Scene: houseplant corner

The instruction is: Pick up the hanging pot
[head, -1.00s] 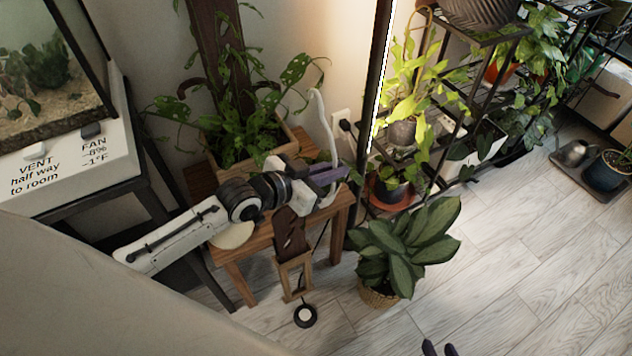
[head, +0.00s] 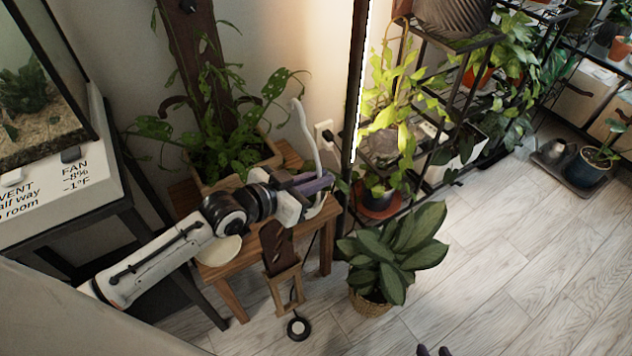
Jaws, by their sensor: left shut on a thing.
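A grey round pot (head: 384,146) with yellow-green leaves sits among the rack's plants; it may be the hanging pot, though leaves hide how it is held. My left gripper (head: 318,184) is over the wooden stool, left of that pot and apart from it. Its purple fingers are shut on a slim white curved piece (head: 304,128) that rises above them; I cannot tell what it belongs to. My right gripper (head: 434,351) shows only two dark fingertips at the bottom edge, spread apart with nothing visible between them.
The wooden stool (head: 238,286) carries a planter (head: 240,177) and a pale disc (head: 219,250). A leafy plant in a basket (head: 370,304) stands on the floor. The black rack (head: 452,110) is crowded. A tray (head: 574,178) lies far right.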

